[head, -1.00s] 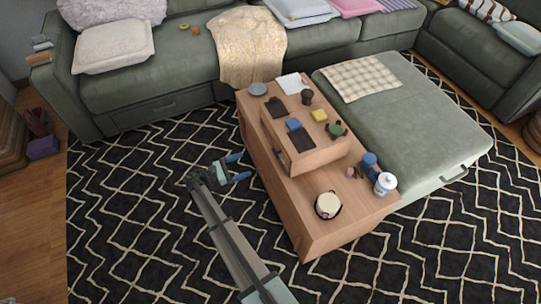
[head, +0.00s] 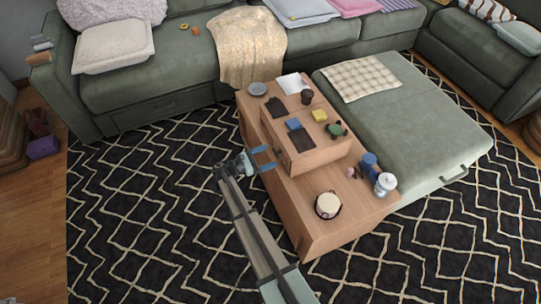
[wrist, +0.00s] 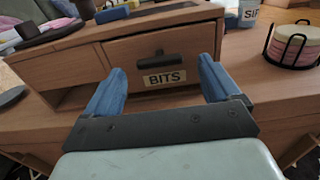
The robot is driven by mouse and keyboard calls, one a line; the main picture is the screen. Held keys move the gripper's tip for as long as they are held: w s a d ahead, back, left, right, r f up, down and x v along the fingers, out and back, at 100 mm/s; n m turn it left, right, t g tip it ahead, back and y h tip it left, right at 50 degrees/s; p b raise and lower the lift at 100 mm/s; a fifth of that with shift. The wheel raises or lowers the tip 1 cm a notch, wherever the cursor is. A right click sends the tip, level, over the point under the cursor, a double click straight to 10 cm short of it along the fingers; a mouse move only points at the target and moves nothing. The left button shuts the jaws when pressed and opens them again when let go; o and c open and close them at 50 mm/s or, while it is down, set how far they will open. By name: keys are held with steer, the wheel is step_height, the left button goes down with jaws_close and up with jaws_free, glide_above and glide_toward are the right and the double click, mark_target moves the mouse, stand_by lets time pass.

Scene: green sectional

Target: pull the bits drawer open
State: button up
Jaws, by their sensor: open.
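The bits drawer (wrist: 190,55) is a wooden drawer front with a dark bar handle (wrist: 158,61) and a label reading BITS (wrist: 165,78) below it. It looks shut, flush in the small wooden unit (head: 318,158) on top of the long wooden table. My gripper (head: 264,158) is open in front of the drawer face. In the wrist view its two blue fingers (wrist: 162,85) stand left and right of the handle, apart from it, with nothing between them. In the head view the drawer's handle is hidden or too small to tell.
The wooden table (head: 305,222) also carries a round cream item in a dark holder (head: 328,205), a white jar (head: 385,184) and a blue object (head: 369,165). Several small things lie on the unit's top. A green sofa piece (head: 420,120) stands close on the right; patterned rug is clear on the left.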

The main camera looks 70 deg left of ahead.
steer(key=shift+w, duration=1.15)
